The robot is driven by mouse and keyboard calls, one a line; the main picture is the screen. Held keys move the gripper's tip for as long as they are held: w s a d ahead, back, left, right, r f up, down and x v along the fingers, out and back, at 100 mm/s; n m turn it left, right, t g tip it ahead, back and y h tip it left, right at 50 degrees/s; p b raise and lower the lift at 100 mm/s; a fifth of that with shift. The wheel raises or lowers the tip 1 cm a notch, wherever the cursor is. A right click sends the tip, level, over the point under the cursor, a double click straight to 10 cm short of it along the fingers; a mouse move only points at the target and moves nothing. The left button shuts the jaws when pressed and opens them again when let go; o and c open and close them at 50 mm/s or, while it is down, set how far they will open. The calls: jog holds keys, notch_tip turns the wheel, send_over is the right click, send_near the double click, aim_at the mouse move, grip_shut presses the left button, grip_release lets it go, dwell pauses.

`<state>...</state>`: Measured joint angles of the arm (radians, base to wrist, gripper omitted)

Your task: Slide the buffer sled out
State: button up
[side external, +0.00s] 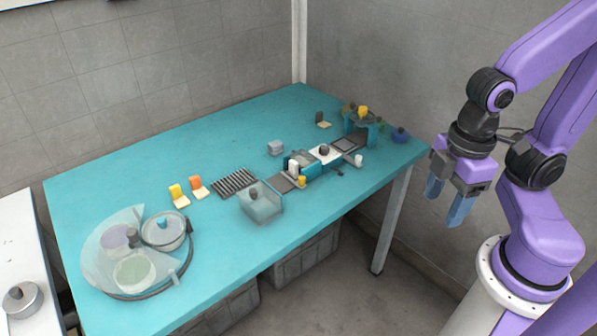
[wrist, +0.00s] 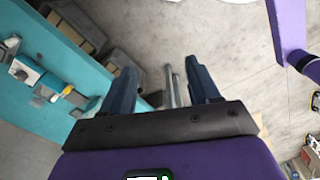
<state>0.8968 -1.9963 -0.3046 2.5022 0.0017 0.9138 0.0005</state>
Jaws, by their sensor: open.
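Part of the device also shows at the left edge of the wrist view (wrist: 26,70). My gripper (side external: 447,201) is open and empty, off the table's right end and well apart from the device. Its two blue fingers also show in the wrist view (wrist: 160,82), over the floor.
A clear box with a knob (side external: 261,203) and a dark slotted rack (side external: 235,183) stand left of the device. A round clear-covered unit (side external: 135,255) is at the left end. A teal stand (side external: 361,127) is at the right end. Grey crates (side external: 305,258) sit under the table.

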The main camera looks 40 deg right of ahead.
dwell(0.4)
jog(key=shift+c, duration=0.9)
jog(key=shift+w+a, duration=0.1)
jog(key=shift+c, duration=0.3)
jog(key=w+a+r+m, duration=0.1)
jog(key=w+a+m, duration=0.15)
jog(key=w, duration=0.35)
jog(key=w+a+m, duration=0.2)
jog(key=w+m, duration=0.2)
jog(key=w, duration=0.2)
jog(key=m, duration=1.5)
send_over(302, 177)
notch_tip(302, 177, down, 6)
notch_tip(302, 177, down, 17)
jog(key=shift+r, duration=0.2)
